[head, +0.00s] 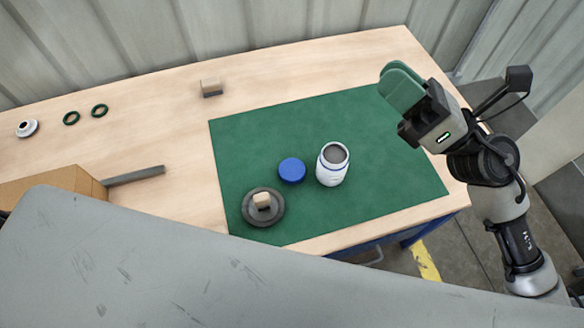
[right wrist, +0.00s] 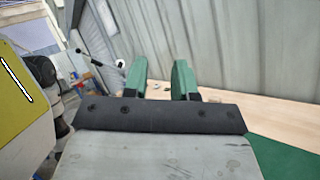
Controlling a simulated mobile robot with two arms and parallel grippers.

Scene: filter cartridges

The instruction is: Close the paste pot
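The white paste pot (head: 332,167) stands upright on the green mat (head: 390,180) in the head view. Its top is open and shows a grey-brown content. A blue lid (head: 292,170) lies flat on the mat just left of the pot, apart from it. My right gripper (head: 401,86) is raised over the mat's far right corner, up and to the right of the pot. In the right wrist view its two green fingers (right wrist: 160,82) stand apart with nothing between them. My left gripper is not in view.
A dark round disc (head: 263,207) with a beige block on it sits at the mat's front left. A small beige block (head: 211,87), two green rings (head: 85,115), a white round part (head: 27,128) and a grey bar (head: 135,176) lie on the wooden table. The mat's right part is clear.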

